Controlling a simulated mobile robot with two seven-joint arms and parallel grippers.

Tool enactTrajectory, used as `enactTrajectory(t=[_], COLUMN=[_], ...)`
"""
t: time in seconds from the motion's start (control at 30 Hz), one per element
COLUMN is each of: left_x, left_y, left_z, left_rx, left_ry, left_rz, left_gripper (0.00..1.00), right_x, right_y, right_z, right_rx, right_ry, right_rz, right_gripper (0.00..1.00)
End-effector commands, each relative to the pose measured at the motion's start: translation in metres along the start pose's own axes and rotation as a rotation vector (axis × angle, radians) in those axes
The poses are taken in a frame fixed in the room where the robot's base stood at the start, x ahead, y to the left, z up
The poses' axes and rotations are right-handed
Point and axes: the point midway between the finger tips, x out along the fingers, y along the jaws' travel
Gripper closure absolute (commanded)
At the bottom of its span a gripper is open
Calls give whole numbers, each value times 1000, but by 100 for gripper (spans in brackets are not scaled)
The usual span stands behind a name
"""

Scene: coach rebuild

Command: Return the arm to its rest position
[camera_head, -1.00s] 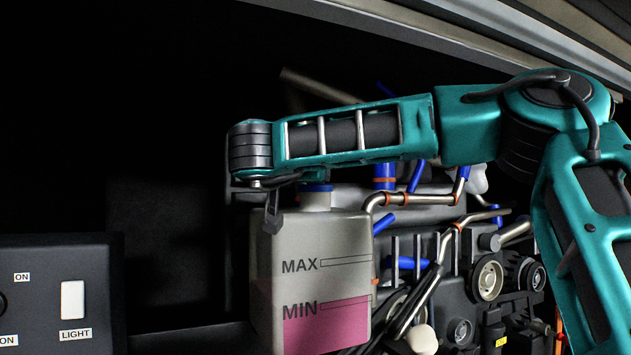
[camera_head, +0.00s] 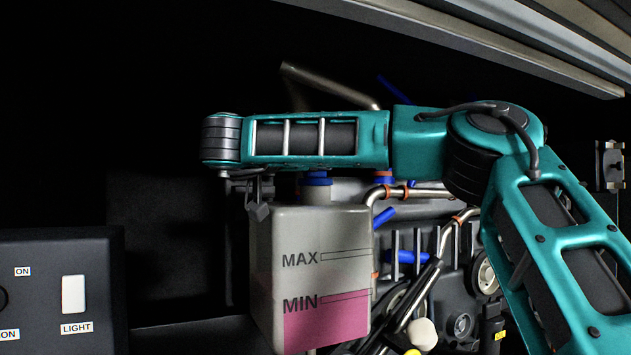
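My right arm, teal with dark joints, comes in from the right and reaches left across the middle of the view. My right gripper (camera_head: 259,211) is a small dark shape hanging under the wrist at the arm's left end, in front of the top left corner of the tank. Its fingers are too small and dark to tell whether they are open or shut. My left gripper is not in view. The translucent tank (camera_head: 270,262) stands upright, with MAX and MIN marks and pink liquid near the MIN mark. Its blue cap (camera_head: 317,179) shows just below my forearm.
A dark panel (camera_head: 40,268) with a white LIGHT switch (camera_head: 73,294) stands at the lower left. Pipes, blue hoses (camera_head: 405,257) and pulleys (camera_head: 485,275) crowd behind and right of the tank. A metal rail (camera_head: 480,50) crosses the upper right. The upper left looks dark and empty.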

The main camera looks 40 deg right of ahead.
Motion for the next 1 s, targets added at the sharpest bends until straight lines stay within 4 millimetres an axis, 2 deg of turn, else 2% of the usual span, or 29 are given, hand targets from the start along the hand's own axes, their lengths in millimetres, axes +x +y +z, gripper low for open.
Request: enactTrajectory(t=[0.03,0.23,0.4,0.63,0.8,1.0], left_x=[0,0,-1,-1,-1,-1], left_y=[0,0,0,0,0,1], left_z=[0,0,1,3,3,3], left_rx=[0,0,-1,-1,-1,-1], left_ry=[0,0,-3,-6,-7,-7], left_rz=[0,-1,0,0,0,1], left_gripper=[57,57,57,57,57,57], right_x=[0,0,0,0,0,0], right_y=[0,0,0,0,0,0], right_z=[0,3,4,5,5,5], right_rx=[-3,-8,-10,-12,-12,-12], right_ry=[-1,-3,-4,-5,-5,-5], right_rz=[0,1,2,2,3,2], right_gripper=[69,50,49,28,29,48])
